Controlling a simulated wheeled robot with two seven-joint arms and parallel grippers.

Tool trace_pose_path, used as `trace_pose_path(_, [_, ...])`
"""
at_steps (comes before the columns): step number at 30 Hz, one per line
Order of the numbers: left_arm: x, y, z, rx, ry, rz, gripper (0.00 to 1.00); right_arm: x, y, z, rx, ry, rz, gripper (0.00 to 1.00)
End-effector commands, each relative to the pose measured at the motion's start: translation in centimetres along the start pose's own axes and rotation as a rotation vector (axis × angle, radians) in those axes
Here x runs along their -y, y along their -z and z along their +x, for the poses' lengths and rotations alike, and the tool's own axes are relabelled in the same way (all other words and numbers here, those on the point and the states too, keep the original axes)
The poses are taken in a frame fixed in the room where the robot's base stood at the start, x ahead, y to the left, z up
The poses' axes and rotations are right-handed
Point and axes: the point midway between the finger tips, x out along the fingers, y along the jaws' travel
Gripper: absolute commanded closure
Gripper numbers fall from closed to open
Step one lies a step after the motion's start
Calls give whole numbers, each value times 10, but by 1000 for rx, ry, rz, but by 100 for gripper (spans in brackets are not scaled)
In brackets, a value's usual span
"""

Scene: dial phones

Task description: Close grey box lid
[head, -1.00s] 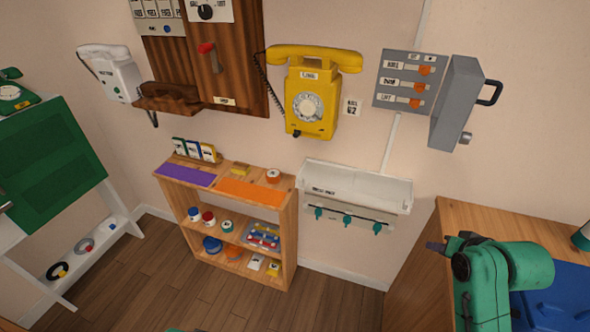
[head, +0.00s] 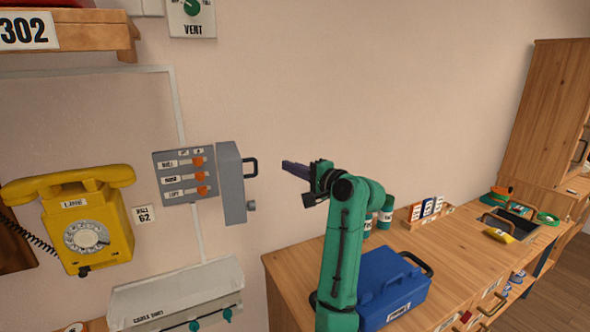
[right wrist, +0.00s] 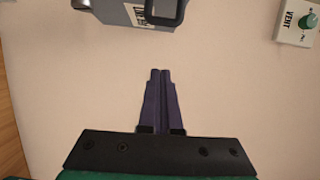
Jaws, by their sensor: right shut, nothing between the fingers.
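The grey box (head: 183,176) is on the wall with its orange sliders exposed. Its grey lid (head: 232,185) stands open, swung out at the box's right side, with a black handle (head: 251,167) and a small knob. In the right wrist view the lid (right wrist: 120,10) and its handle (right wrist: 165,12) show at the top edge, beyond the fingertips. My right gripper (head: 286,167) is shut and empty, to the right of the handle and apart from it. Its purple fingers are together in the right wrist view (right wrist: 161,74). My left gripper is not in view.
A yellow dial phone (head: 86,225) hangs left of the box, and a white tray (head: 175,295) is below it. A wooden bench (head: 450,245) with a blue case (head: 380,285) stands at right. A vent control (head: 191,14) is above. The wall right of the lid is bare.

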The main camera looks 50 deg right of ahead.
Motion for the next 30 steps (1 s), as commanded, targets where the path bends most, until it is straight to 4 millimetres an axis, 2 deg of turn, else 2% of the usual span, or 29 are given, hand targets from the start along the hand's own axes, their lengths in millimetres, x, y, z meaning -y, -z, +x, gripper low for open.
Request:
trace_pose_path(1, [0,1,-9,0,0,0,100,4,0,11,2,-3,1,100])
trace_pose_path(5, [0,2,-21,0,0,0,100,4,-5,36,3,-3,0,100])
trace_pose_path(9, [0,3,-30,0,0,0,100,2,-29,40,3,-3,-1,100])
trace_pose_path(12, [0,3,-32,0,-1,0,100,1,-37,42,1,-2,-2,100])
trace_pose_path(30, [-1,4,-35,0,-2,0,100,0,-41,45,-23,-3,-3,100])
